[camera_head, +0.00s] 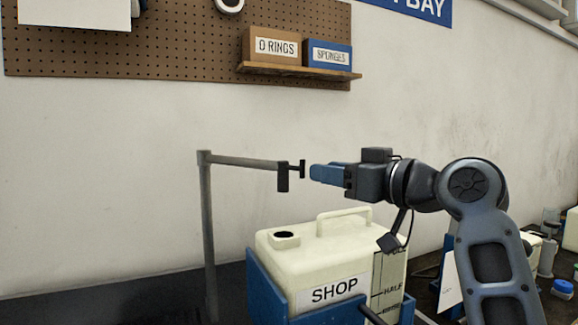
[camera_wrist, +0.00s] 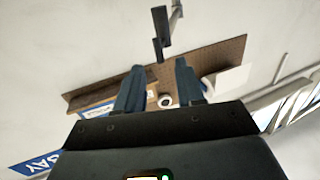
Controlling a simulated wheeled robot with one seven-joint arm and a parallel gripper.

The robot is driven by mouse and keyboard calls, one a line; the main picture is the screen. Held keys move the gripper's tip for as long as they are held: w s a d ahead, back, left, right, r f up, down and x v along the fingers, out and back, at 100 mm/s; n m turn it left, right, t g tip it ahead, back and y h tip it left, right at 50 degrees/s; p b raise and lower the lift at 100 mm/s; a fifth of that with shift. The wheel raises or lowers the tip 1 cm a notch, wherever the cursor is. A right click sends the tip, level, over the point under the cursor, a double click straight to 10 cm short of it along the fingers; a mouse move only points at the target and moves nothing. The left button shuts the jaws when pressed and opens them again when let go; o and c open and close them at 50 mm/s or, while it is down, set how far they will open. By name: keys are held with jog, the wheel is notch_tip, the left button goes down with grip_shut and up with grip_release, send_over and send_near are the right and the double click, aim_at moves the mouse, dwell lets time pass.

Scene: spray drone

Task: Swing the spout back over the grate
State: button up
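The spout (camera_head: 245,162) is a grey horizontal pipe on an upright post (camera_head: 208,235). Its dark downturned end (camera_head: 283,178) appears above the filler hole of a cream tank labelled SHOP (camera_head: 318,292), with a small dark T-shaped handle (camera_head: 301,169) beside it. The spout also shows in the wrist view (camera_wrist: 161,20), just beyond the fingertips. My gripper (camera_head: 313,172) points left at the handle, a small gap away in the head view. In the wrist view my gripper (camera_wrist: 159,66) has its two blue fingers apart with nothing between them. I cannot make out a grate.
The tank sits in a blue holder (camera_head: 268,290). A pegboard (camera_head: 190,45) with a shelf (camera_head: 300,71) carrying O RINGS and SPONGES boxes is on the wall above. Bottles and a blue-capped jar (camera_head: 562,289) stand at the right. The air left of the post is clear.

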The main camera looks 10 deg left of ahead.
aim_at(304, 167)
jog(key=p+x, duration=0.1)
jog(key=x, duration=0.6)
jog(key=shift+w+a+p, duration=0.1)
jog(key=shift+a+p, duration=0.15)
jog(key=shift+p, duration=0.1)
jog(key=shift+c, duration=0.3)
grip_shut()
